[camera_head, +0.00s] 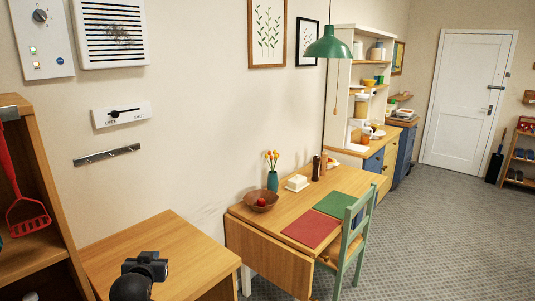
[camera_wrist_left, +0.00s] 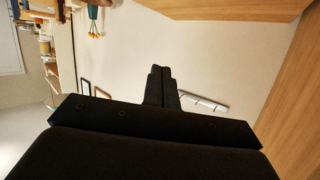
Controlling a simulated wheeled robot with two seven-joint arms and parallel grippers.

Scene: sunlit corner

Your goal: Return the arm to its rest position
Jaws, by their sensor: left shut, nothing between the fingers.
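My left gripper (camera_head: 150,260) is a black shape at the bottom left of the head view, in front of or above the wooden counter (camera_head: 165,240). In the left wrist view its two black fingers (camera_wrist_left: 160,72) lie side by side, shut, with nothing between them. The fingers point toward the pale wall, near the metal hook rail (camera_wrist_left: 204,102). In the head view that rail (camera_head: 107,155) is on the wall above the counter. My right gripper is not in view.
A wooden shelf unit (camera_head: 35,140) with a red utensil (camera_head: 28,212) stands at the left. A drop-leaf table (camera_head: 270,225) with a bowl (camera_head: 261,200) and a green chair (camera_head: 352,245) are right of the counter. Grey floor is free at the right.

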